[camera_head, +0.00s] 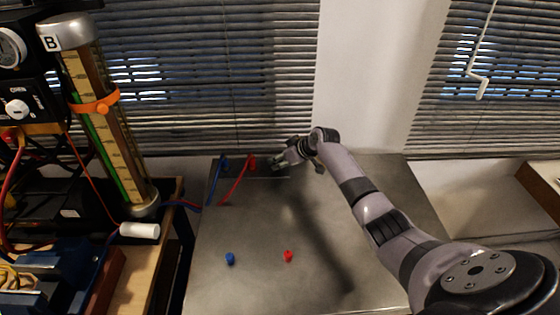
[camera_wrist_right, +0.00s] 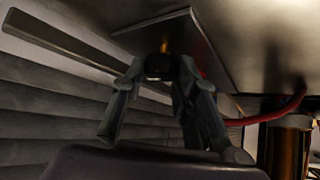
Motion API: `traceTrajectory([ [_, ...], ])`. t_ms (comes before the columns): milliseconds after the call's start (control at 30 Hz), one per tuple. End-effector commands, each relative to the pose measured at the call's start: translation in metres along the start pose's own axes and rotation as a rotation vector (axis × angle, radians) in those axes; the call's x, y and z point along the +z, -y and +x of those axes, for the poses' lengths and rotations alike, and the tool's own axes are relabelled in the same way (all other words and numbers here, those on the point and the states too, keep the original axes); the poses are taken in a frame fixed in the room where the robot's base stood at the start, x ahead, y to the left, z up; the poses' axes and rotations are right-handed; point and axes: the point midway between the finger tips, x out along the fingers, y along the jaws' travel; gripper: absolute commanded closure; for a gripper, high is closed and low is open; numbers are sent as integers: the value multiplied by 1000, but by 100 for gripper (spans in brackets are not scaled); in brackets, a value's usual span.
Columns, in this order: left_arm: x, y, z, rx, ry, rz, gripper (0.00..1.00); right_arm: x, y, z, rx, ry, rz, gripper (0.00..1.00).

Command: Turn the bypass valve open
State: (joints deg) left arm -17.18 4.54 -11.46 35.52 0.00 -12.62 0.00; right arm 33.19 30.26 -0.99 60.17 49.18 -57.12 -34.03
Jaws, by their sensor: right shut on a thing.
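My right gripper (camera_head: 280,161) is at the back of the grey metal table, just right of the red hose. In the right wrist view its fingers (camera_wrist_right: 158,78) close around a small dark knob-like piece (camera_wrist_right: 158,68). A short brass-coloured stem (camera_wrist_right: 164,47) joins this piece to a metal plate or block (camera_wrist_right: 190,38). It appears to be the bypass valve's handle, but the fingers hide most of it and its turn angle cannot be read. My left gripper is not in view.
The metal table (camera_head: 240,215) has a blue knob (camera_head: 230,258) and a red knob (camera_head: 288,256) near its front, with clear room around them. A red hose (camera_head: 238,183) and a blue hose (camera_head: 215,180) run at its left. A tall gauge tube (camera_head: 112,120) stands left. Blinds (camera_head: 220,80) hang behind.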

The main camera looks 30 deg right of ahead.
Motion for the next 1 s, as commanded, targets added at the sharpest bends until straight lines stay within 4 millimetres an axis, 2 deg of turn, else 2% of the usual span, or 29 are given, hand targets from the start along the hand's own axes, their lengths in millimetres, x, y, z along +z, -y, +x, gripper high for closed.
traceTrajectory([
  [67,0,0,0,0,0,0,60,2,0,0,0,5,-1,100],
  [100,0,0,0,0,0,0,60,2,0,0,0,5,-1,71],
  [367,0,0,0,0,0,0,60,1,0,0,0,2,0,54],
  [767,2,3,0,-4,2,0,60,0,0,-4,1,0,0,52],
  [867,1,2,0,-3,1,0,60,1,-1,-13,2,0,-1,52],
  [1000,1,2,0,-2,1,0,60,1,-1,-35,3,1,-4,52],
])
